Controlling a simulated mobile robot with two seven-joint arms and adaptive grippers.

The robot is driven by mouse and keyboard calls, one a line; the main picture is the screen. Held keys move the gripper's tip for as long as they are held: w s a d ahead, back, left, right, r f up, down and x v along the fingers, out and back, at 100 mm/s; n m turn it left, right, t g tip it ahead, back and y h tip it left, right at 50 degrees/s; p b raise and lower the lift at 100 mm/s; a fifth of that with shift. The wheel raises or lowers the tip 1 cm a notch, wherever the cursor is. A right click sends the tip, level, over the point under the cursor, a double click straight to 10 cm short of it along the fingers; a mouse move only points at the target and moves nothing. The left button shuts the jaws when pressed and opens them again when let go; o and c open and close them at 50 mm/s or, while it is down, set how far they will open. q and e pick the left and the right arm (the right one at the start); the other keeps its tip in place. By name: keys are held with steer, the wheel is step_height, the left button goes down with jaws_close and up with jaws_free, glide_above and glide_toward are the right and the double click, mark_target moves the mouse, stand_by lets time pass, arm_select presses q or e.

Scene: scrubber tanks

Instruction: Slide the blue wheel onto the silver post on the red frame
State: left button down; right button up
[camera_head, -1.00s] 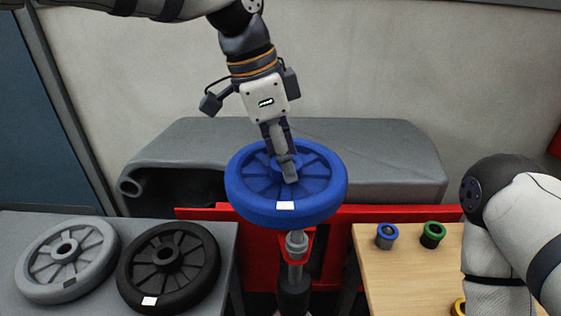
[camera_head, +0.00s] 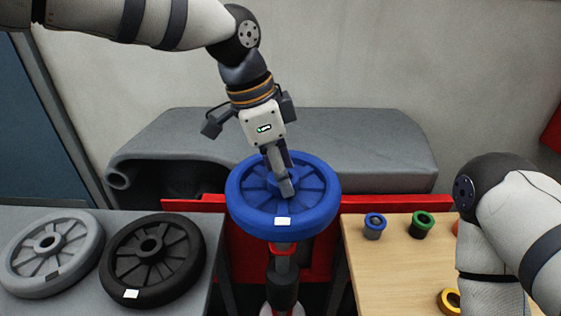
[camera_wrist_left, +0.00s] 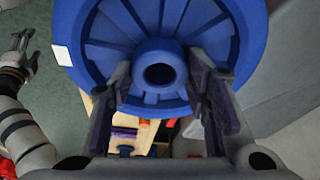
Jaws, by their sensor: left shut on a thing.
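The blue wheel (camera_head: 318,217) hangs roughly level above the red frame (camera_head: 398,203), and it also shows in the left wrist view (camera_wrist_left: 85,45). My left gripper (camera_head: 283,182) is shut on the wheel near its hub; in the wrist view its dark fingers (camera_wrist_left: 160,100) lie on both sides of the hub. The silver post stands under the wheel and is almost wholly hidden by it. Whether the post is in the hub hole cannot be told. My right gripper (camera_wrist_left: 20,42) shows small at the left of the wrist view, fingers apart and empty.
A grey wheel (camera_head: 20,272) and a black wheel (camera_head: 122,278) lie on the grey table (camera_head: 190,300) at left. The wooden table (camera_head: 385,265) at right holds a blue-rimmed ring (camera_head: 374,227), a green-rimmed ring (camera_head: 421,225) and a yellow ring (camera_head: 449,301).

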arm_select(q)
steer(key=shift+f, duration=0.4)
stand_by(1.0)
steer(key=shift+f, duration=0.5)
steer(key=shift+f, duration=0.9)
steer(key=shift+f, duration=2.25)
stand_by(3.0)
